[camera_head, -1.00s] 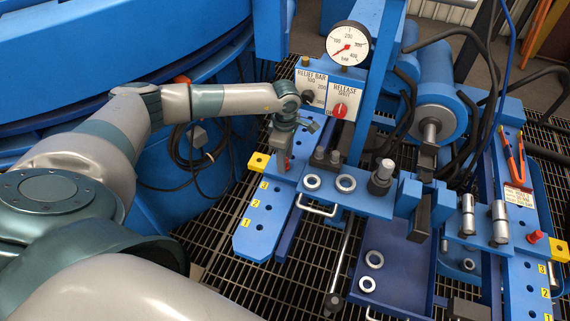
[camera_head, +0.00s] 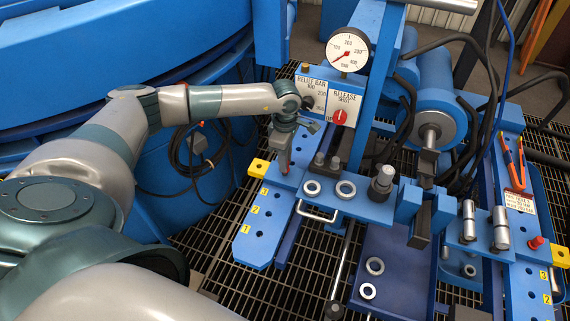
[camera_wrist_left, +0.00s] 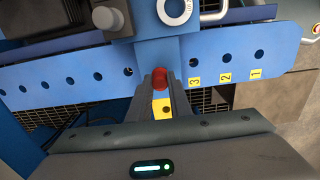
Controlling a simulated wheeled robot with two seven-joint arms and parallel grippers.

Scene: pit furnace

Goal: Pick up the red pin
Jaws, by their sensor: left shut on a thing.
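The red pin (camera_wrist_left: 160,79) shows between the fingertips of my left gripper (camera_wrist_left: 160,90) in the left wrist view. In the head view the left gripper (camera_head: 285,160) points down at the left blue bar with holes (camera_head: 258,228), near its yellow block, and the pin's red (camera_head: 285,169) shows at the fingertips. The gripper is shut on this pin. The pin's lower part is hidden, so I cannot tell how deep it sits in the bar. Another red pin (camera_head: 536,242) stands on the right blue bar. My right gripper is not in view.
The plate with metal rings (camera_head: 330,199) lies just right of the left gripper. The gauge (camera_head: 348,50) and the release panel (camera_head: 341,105) rise behind it. A black cable (camera_head: 190,150) hangs at the left. Floor grating (camera_head: 215,225) is open beside the bar.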

